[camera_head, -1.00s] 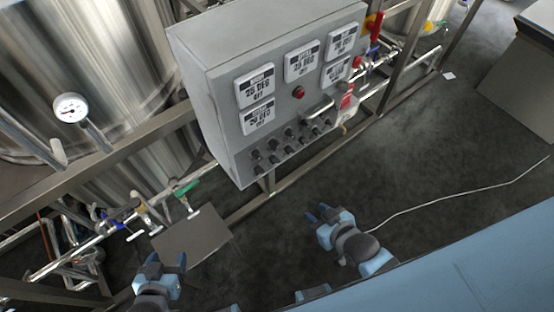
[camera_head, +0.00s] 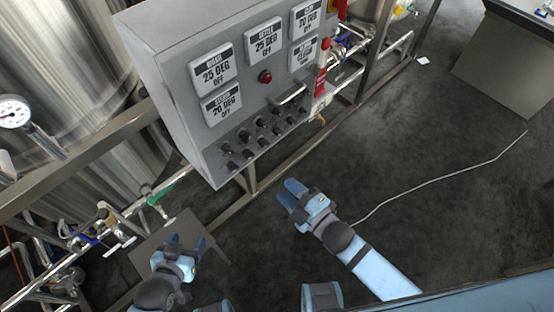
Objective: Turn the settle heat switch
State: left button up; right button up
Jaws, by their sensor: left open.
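A grey control box (camera_head: 160,68) stands at the upper middle. My right gripper (camera_head: 288,191) is below the box's lower right side, apart from the knobs. Its two fingers show close together with nothing seen between them.
A red button (camera_head: 265,77) and a metal handle (camera_head: 289,94) stick out of the panel. Steel tanks (camera_head: 75,60), pipes and valves stand at the left. A frame rail (camera_head: 235,205) runs below the box. A cable (camera_head: 440,178) crosses open floor at right.

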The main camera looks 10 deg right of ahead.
aim_at(252, 157)
jog(key=p+x, duration=0.1)
jog(key=x, duration=1.3)
jog(key=shift+s+a+r+p, duration=0.15)
jog(key=shift+s+a+p, duration=0.05)
jog(key=shift+p, duration=0.1)
jog(key=shift+c, duration=0.4)
grip_shut()
